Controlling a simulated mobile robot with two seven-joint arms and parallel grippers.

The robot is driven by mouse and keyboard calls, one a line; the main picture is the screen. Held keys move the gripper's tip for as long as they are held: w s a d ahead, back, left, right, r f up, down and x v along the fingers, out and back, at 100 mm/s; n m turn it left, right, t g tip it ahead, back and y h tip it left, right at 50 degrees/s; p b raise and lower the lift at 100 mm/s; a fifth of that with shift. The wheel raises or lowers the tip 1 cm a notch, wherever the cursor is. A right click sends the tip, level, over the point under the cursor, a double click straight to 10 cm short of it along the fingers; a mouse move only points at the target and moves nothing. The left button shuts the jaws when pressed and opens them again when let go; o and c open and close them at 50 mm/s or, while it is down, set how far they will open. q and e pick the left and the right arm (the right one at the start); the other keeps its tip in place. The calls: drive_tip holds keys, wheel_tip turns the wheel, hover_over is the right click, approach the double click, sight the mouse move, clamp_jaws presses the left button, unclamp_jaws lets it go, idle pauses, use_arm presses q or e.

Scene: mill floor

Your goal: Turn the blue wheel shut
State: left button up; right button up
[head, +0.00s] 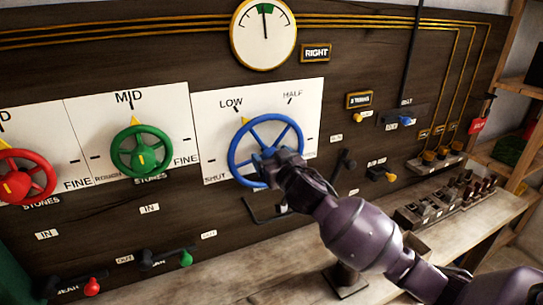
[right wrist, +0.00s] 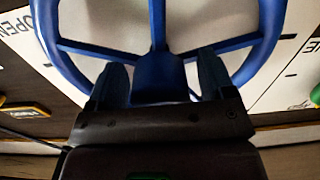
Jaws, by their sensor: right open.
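The blue wheel (head: 232,158) is mounted on a white dial plate (head: 212,122) with the labels SHUT, LOW and HALF. A small yellow pointer shows at the wheel's upper left, near LOW. My right gripper (head: 266,163) is at the wheel's lower middle and hides part of it. In the right wrist view, its two fingers (right wrist: 160,82) are apart, one on each side of the blue hub (right wrist: 157,70) and lower spoke. I cannot tell whether they touch it. My left gripper is not in view.
A green wheel (head: 120,150) and a red wheel (head: 38,168) are to the left on the same dark panel. A black lever (head: 345,162) stands right of the blue wheel. A wooden bench (head: 225,272) runs below, with switches (head: 440,208) at right.

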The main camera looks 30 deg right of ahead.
drive_tip(key=shift+w, duration=0.1)
drive_tip(key=shift+c, duration=0.4)
drive_tip(key=c, duration=0.8)
drive_tip(key=shift+c, duration=0.2)
drive_tip(key=n, duration=1.1)
drive_tip(key=shift+n, duration=0.3)
drive_tip(key=o, duration=0.9)
